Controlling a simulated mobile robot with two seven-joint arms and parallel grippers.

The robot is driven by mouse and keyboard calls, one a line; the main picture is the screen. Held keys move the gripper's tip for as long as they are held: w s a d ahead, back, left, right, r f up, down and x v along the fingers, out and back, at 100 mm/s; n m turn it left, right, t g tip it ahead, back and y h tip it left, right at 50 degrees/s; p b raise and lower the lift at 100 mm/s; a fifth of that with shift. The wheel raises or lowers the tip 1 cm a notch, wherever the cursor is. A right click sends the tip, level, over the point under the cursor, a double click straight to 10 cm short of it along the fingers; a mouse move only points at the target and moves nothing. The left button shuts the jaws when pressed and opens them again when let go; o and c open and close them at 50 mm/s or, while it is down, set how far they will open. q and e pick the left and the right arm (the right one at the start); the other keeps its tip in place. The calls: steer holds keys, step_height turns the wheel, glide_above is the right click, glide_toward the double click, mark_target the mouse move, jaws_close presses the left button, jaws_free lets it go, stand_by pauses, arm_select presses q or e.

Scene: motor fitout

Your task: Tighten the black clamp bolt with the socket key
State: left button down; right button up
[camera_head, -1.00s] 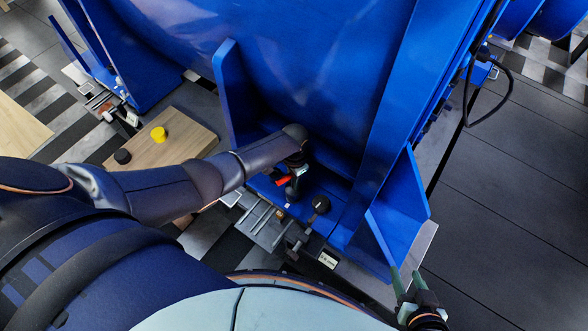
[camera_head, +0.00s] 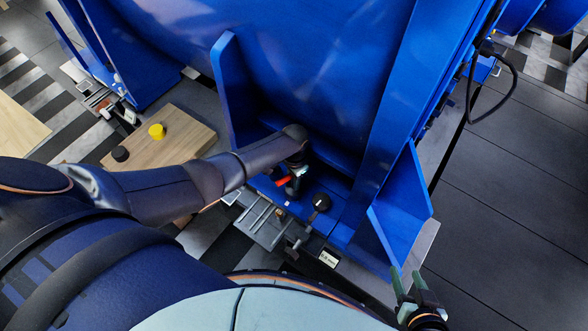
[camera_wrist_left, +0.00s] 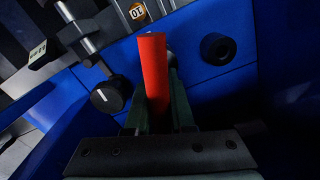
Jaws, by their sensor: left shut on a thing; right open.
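The socket key shows as a red handle (camera_wrist_left: 154,75) in the left wrist view, shut between the fingers of my left gripper (camera_wrist_left: 160,98). In the head view, the red handle (camera_head: 282,182) sticks out beside my left gripper (camera_head: 295,180), low over the blue base plate. The key's working end is hidden, so I cannot tell whether it sits on a bolt. A black round piece (camera_wrist_left: 217,48) on the blue plate, possibly the clamp bolt, stands apart to the right of the handle. My right gripper (camera_head: 408,284) is open and empty at lower right.
A black knob (camera_head: 321,202) and a metal clamp slide (camera_head: 262,222) lie at the plate's front edge. Upright blue ribs (camera_head: 228,85) flank my left gripper's space. Floor at right is clear.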

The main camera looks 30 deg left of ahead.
arm_select(q)
steer(key=shift+w+f, duration=0.1)
steer(key=shift+f, duration=0.2)
stand_by(0.4)
steer(key=shift+m+b, duration=0.3)
steer(key=shift+m, duration=1.1)
steer(key=shift+m, duration=1.4)
steer(key=shift+m, duration=1.4)
